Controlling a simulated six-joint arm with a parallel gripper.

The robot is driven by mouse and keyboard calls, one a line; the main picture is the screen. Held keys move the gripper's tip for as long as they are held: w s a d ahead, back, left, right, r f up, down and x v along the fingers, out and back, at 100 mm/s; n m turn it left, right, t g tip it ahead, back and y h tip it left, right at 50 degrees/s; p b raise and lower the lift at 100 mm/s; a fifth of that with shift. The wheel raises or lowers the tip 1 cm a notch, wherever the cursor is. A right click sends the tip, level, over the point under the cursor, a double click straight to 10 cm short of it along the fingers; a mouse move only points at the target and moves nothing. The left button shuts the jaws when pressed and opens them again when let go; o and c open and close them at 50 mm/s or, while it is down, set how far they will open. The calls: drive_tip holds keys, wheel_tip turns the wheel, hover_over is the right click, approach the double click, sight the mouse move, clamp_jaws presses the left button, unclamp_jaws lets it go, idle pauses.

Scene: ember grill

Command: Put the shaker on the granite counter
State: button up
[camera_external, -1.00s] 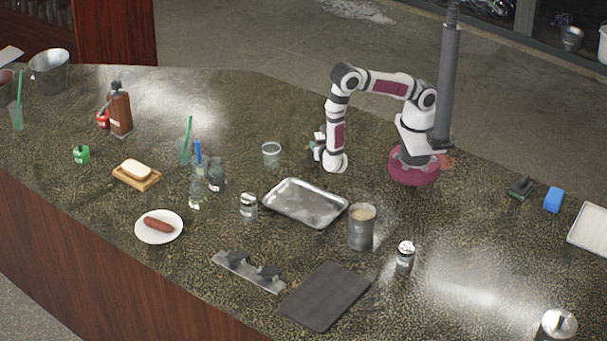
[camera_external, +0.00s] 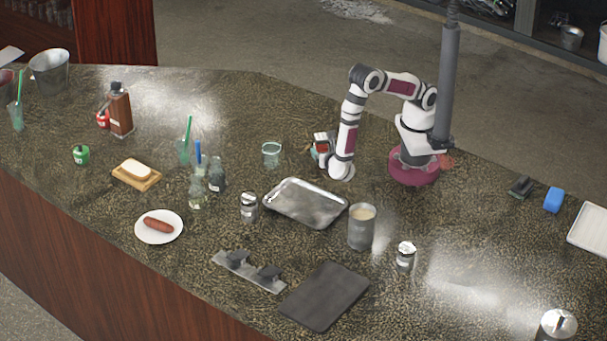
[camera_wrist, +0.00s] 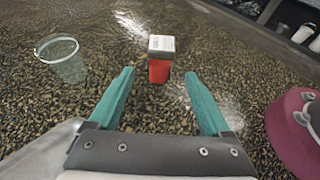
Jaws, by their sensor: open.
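A small red container with a pale grey top (camera_wrist: 160,66), which looks like the shaker, stands on the dark speckled granite counter (camera_wrist: 165,108). In the wrist view it is just beyond and between my gripper's (camera_wrist: 158,80) two teal fingertips. The fingers are open with nothing between them. In the outside view my gripper (camera_external: 313,151) is low over the counter, left of my base, and partly hides the red container (camera_external: 322,148). I cannot tell whether they touch.
A clear glass (camera_external: 272,154) stands left of my gripper; it also shows in the wrist view (camera_wrist: 63,60). A metal tray (camera_external: 305,203), a metal tin (camera_external: 362,228) and two silver-capped jars (camera_external: 249,207) (camera_external: 405,256) are nearer the camera. Bare counter lies behind the glass.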

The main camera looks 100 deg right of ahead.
drive_tip(key=v, duration=0.2)
drive_tip(key=shift+a+r, duration=0.1)
drive_tip(key=shift+a, duration=0.2)
drive_tip(key=s+d+r+m+g+y, duration=0.2)
drive_tip(key=s+r+m+g+y, duration=0.2)
drive_tip(key=s+r+m+y, duration=0.65)
drive_tip(key=s+a+r+m+t+y, duration=0.3)
drive_tip(key=s+a+r+m+y, duration=0.1)
drive_tip(key=m, duration=0.9)
drive_tip(key=shift+s+a+r+t+y, duration=0.25)
drive_tip(key=shift+s+a+t+y, duration=0.2)
drive_tip(key=shift+a, duration=0.55)
